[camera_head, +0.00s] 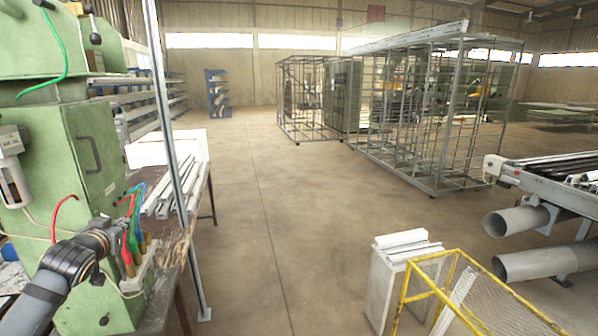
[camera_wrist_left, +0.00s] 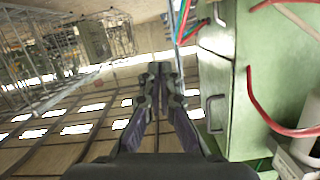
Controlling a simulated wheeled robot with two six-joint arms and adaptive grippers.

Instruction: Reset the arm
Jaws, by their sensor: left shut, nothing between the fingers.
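My left arm comes in from the lower left in the head view. My left gripper (camera_head: 112,228) is in front of the green machine cabinet (camera_head: 100,150), close to a group of coloured hoses. In the left wrist view my left gripper (camera_wrist_left: 160,72) is shut, its two dark fingers together with nothing between them. The green cabinet (camera_wrist_left: 228,80) fills the right side of that view, beside the fingers. Whether the gripper touches the hoses cannot be told. My right gripper is in neither view.
Red, green and blue hoses (camera_head: 133,222) run beside the gripper. A workbench (camera_head: 162,262) with metal profiles (camera_head: 170,195) and a thin upright post (camera_head: 172,130) stand to its right. A yellow frame (camera_head: 455,262) stands at lower right. The middle floor is clear.

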